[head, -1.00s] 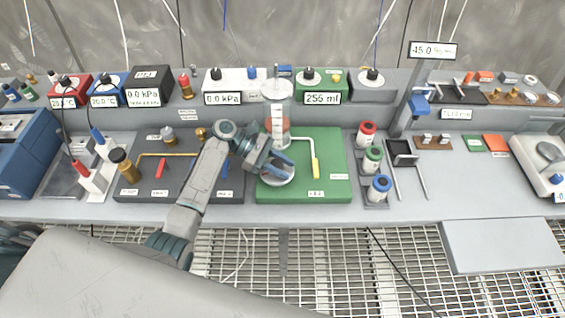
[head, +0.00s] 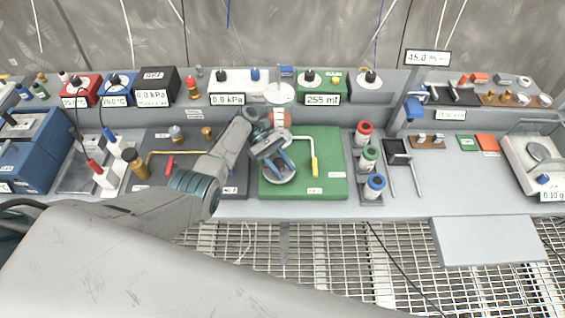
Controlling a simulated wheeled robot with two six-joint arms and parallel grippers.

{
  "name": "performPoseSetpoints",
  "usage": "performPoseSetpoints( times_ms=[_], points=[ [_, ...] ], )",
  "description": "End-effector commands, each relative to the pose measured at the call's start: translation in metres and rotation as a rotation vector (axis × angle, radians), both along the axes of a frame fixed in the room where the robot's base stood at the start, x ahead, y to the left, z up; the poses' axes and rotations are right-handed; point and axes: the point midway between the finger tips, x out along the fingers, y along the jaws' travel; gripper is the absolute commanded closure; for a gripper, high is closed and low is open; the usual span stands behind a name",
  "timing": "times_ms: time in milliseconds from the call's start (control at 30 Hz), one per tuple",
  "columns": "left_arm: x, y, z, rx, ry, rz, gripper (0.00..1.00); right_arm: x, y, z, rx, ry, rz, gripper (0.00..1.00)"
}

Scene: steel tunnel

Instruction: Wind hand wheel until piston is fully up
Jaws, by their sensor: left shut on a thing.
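The green base plate (head: 326,180) carries the pale round hand wheel (head: 280,178) at its front left. Behind the wheel stands the clear cylinder, with a pale round top (head: 280,94) and a reddish piston (head: 283,118) inside, partly hidden by my arm. The display (head: 322,99) behind reads 255 ml. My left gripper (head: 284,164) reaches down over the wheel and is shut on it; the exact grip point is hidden. A yellow-ended lever (head: 314,167) stands to the right of the wheel. My right gripper is out of view.
Bottles with red, green and blue caps (head: 370,160) stand right of the green plate. A dark plate with brass pipework (head: 180,152) lies to its left. A lab scale (head: 532,165) is at the far right. The bench between has free room.

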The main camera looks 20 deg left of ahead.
Motion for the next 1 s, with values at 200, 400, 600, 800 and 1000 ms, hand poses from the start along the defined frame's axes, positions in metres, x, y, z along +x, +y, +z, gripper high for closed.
performPoseSetpoints(
  times_ms=[200, 400, 600, 800, 1000],
  points=[
    [-0.0008, 0.0000, -0.0002, 0.000, 0.002, -0.020, 0.89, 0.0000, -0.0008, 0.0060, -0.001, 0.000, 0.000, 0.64],
    [-0.0007, 0.0001, -0.0009, 0.001, 0.001, -0.023, 0.89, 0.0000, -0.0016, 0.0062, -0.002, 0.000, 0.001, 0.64],
    [-0.0008, 0.0001, -0.0010, 0.000, 0.001, -0.022, 0.89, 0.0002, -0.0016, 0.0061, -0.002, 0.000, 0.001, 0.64],
    [-0.0006, 0.0002, -0.0008, 0.000, 0.001, -0.022, 0.45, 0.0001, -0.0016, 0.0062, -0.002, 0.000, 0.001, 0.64],
    [-0.0003, 0.0001, -0.0002, 0.000, 0.000, -0.022, 0.45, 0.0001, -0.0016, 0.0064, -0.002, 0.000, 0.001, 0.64]
  ],
)
